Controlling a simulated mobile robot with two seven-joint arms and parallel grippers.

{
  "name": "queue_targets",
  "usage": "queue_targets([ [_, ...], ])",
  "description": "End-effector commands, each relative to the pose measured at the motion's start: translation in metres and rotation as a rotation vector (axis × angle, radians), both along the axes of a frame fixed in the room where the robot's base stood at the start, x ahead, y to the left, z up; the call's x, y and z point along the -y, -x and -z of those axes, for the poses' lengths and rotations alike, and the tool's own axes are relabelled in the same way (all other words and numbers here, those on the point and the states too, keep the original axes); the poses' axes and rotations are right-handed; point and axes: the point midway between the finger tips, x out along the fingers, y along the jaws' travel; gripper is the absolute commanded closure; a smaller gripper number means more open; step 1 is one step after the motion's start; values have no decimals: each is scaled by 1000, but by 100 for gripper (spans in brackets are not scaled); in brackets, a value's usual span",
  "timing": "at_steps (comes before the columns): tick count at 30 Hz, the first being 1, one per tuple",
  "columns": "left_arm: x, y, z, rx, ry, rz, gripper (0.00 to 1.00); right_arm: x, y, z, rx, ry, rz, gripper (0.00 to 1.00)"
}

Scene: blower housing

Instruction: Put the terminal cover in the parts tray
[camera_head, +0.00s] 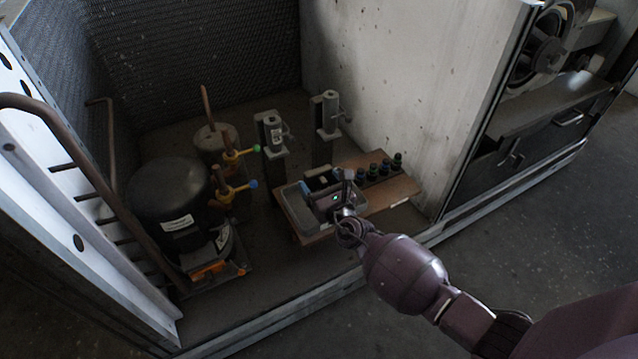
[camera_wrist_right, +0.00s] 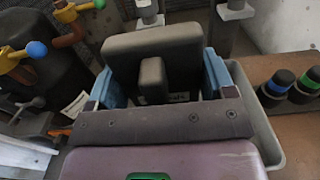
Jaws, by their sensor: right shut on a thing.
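The terminal cover (camera_wrist_right: 155,47) is a dark grey block with a raised middle part. It sits between the two blue fingers of my right gripper (camera_wrist_right: 160,80), which is shut on it. In the head view the right gripper (camera_head: 328,192) is over the grey parts tray (camera_head: 291,209), with the dark cover (camera_head: 318,182) at its far side. The tray's pale rim (camera_wrist_right: 264,125) also shows at the right in the wrist view. I cannot tell whether the cover touches the tray floor. My left gripper is not in view.
The tray stands on a brown board (camera_head: 398,190) with several dark capped knobs (camera_head: 384,168) to its right. A black compressor (camera_head: 170,195) and valves with blue and yellow handles (camera_head: 229,189) stand left. Two grey upright fittings (camera_head: 272,130) rise behind. A concrete wall (camera_head: 400,80) bounds the right.

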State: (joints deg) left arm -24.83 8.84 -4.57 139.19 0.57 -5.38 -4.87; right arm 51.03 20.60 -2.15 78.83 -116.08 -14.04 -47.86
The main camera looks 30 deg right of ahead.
Motion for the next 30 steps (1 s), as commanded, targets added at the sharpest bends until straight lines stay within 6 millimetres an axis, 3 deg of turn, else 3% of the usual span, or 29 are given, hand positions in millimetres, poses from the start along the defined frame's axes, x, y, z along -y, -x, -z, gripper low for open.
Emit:
queue_targets([
  [15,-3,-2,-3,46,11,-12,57,0,0,12,-2,1,0,48],
  [16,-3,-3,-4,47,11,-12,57,0,1,12,-2,1,0,21],
  [20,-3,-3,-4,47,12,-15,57,0,1,12,-3,1,0,1],
  [30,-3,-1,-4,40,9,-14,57,0,0,8,-1,0,0,0],
])
